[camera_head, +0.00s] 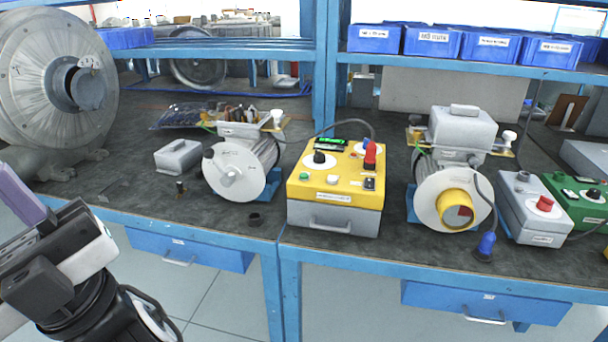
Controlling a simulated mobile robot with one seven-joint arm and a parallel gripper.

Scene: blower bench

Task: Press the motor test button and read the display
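A yellow-topped control box (336,185) with a grey front stands on the bench in the middle. On its top are a small green-lit display (330,144), a black knob (319,157), a green button (304,177), a white button (332,180), a red plug (370,155) and a dark switch (369,184). The labels and the display's text are too small to read, so I cannot tell which is the motor test button. My gripper (50,240) is at the lower left, in front of the bench and well away from the box. Its finger opening is not clear.
A round-faced motor (235,170) stands left of the box and another motor (455,185) stands right of it. A grey box with a red button (543,205) is farther right. A large metal blower (50,80) stands at left. Blue bins (432,44) line the shelf above.

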